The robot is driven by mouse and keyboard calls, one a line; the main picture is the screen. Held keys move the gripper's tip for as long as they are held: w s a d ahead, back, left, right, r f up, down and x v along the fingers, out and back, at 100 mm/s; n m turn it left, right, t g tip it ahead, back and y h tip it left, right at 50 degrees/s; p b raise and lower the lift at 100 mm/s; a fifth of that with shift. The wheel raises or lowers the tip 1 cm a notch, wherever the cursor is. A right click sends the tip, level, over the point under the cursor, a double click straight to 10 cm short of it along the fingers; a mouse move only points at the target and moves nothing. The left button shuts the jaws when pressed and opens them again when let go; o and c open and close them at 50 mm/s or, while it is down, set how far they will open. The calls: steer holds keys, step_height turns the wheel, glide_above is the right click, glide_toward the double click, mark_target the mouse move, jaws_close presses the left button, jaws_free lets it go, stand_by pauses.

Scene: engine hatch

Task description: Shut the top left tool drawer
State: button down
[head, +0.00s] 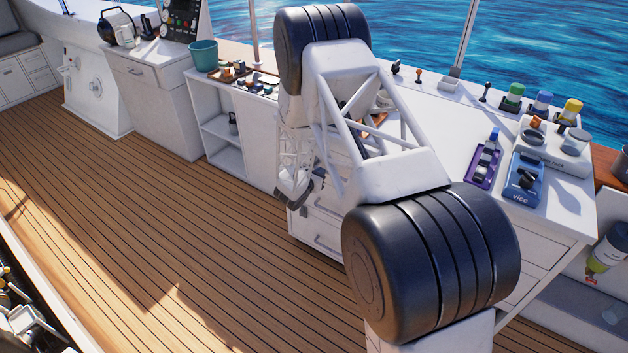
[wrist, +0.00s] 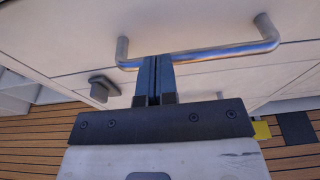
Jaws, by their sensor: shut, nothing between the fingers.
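A white drawer front (wrist: 200,22) with a shiny bar handle (wrist: 215,54) fills the top of the wrist view. I cannot tell how far out this drawer stands. My gripper (wrist: 155,62) is shut and empty, its dark fingertips at the left part of the handle; whether they touch the handle or the front is unclear. In the head view my gripper (head: 302,196) is low at the left face of the drawer cabinet (head: 322,240). My arm hides most of the cabinet's upper drawers there.
The workbench top (head: 440,125) carries a purple tray (head: 485,165), a blue vice (head: 522,180) and several coloured bottles. An open shelf (head: 222,140) stands left of the cabinet. Another front with a grey knob (wrist: 103,87) lies below the handle.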

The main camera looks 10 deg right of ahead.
steer(key=shift+w+d, duration=0.3)
steer(key=shift+d+r, duration=0.1)
steer(key=v, duration=1.5)
steer(key=shift+f, duration=0.3)
steer(key=shift+w+r, duration=0.1)
